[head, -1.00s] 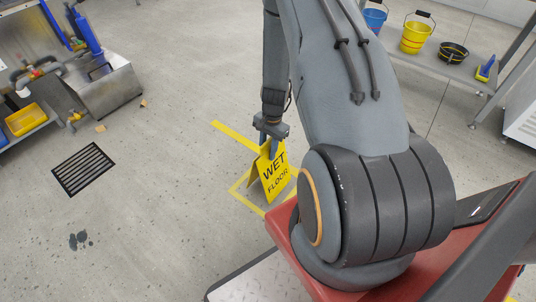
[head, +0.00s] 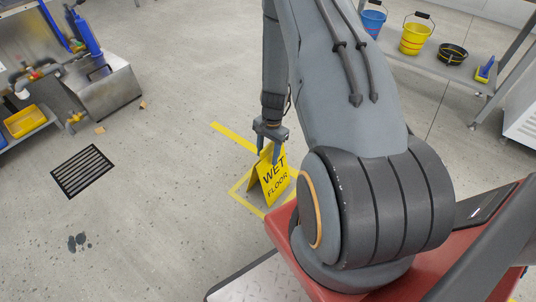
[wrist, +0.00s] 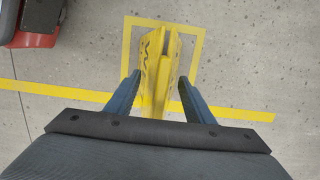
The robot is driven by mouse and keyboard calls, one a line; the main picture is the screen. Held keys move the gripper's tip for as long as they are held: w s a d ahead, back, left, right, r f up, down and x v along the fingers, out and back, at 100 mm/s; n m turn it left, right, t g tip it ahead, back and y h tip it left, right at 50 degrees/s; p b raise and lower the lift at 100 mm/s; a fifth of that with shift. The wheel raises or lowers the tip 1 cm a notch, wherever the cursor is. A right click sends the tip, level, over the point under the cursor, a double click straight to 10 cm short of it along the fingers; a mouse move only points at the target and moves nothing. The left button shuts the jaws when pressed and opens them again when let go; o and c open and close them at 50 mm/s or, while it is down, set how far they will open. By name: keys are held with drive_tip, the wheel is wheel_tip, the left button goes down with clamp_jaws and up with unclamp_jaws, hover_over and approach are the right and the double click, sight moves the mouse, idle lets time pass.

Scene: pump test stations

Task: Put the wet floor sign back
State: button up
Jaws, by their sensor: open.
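The yellow wet floor sign (head: 273,181) stands upright on the floor as an A-frame, within a yellow taped outline (head: 240,190). In the wrist view the sign (wrist: 157,75) is seen from above, with the outline (wrist: 203,45) around its far part. My gripper (head: 268,147) is just above the sign's top in the head view. In the wrist view my gripper (wrist: 157,88) is open, with one blue-grey finger on each side of the sign and visible gaps between. Part of the outline is hidden behind my arm and base.
A metal box (head: 104,86) stands at upper left. A shelf (head: 466,72) with buckets stands at upper right.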

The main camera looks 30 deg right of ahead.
drive_tip(key=r, duration=0.3)
drive_tip(key=d+r+p, duration=0.1)
drive_tip(key=r, duration=0.3)
drive_tip(key=r+p, duration=0.1)
drive_tip(key=r, duration=0.2)
drive_tip(key=shift+w+d+r, duration=0.25)
drive_tip(key=shift+w, duration=0.05)
drive_tip(key=shift+r+p, duration=0.35)
drive_tip(key=shift+r, duration=0.25)
drive_tip(key=s+a+r+n, duration=0.3)
drive_tip(key=a+r+n, duration=0.6)
drive_tip(key=a+r, duration=1.2)
drive_tip(key=s+a+r+n, duration=0.5)
drive_tip(key=s+a, duration=0.1)
drive_tip(key=s, duration=0.3)
drive_tip(key=s+a+r+n+h, duration=0.1)
drive_tip(key=s+a+r+n, duration=0.4)
drive_tip(key=s, duration=0.5)
drive_tip(key=shift+s+a+r+t, duration=0.15)
drive_tip(key=shift+a+t, duration=0.15)
drive_tip(key=shift+a, duration=0.45)
